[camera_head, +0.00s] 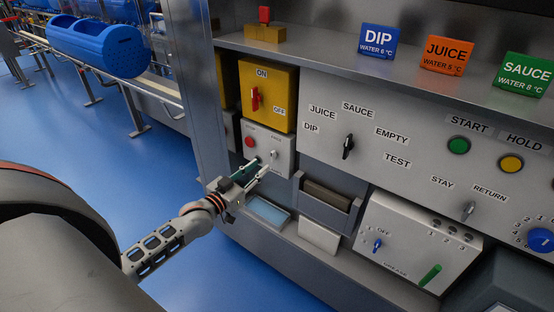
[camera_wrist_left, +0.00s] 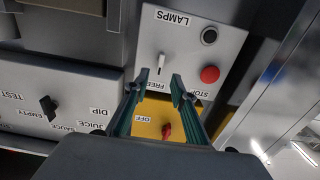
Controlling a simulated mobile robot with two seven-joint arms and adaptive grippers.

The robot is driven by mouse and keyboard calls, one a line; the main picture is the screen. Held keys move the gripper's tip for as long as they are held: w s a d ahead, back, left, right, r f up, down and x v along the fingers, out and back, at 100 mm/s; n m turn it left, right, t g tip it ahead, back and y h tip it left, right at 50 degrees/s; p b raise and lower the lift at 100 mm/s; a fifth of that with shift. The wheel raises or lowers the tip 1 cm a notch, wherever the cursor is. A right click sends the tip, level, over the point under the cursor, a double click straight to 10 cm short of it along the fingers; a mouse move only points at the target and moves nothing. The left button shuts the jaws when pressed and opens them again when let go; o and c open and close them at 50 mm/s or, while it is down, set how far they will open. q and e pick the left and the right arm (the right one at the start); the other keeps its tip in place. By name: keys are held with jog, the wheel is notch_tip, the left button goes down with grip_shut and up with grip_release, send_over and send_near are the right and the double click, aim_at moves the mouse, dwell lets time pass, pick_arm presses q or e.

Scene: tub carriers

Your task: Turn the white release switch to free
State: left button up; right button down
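The white release switch (camera_head: 274,154) is a small light lever on the pale box (camera_head: 281,140) below the yellow ON/OFF box. In the left wrist view, which is upside down, the white switch (camera_wrist_left: 161,65) stands between the LAMPS and FREE labels. Which end it is thrown to I cannot tell. My left gripper (camera_head: 263,166) is just below and in front of the switch. In the wrist view its green fingers (camera_wrist_left: 160,82) are open and empty, with the lever just past the gap between their tips. Contact is not visible. My right gripper is out of view.
A red button (camera_head: 250,142) sits close beside the switch, and a black knob (camera_wrist_left: 209,36) is on the same box. The yellow box (camera_head: 268,94) with a red handle is above. A grey bin (camera_head: 326,202) juts out at the right. A steel post (camera_head: 203,100) stands left.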

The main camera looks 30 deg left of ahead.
aim_at(274, 155)
pick_arm(q)
jog(key=w+b, duration=0.1)
jog(key=w, duration=0.6)
jog(key=shift+d, duration=0.25)
grip_shut()
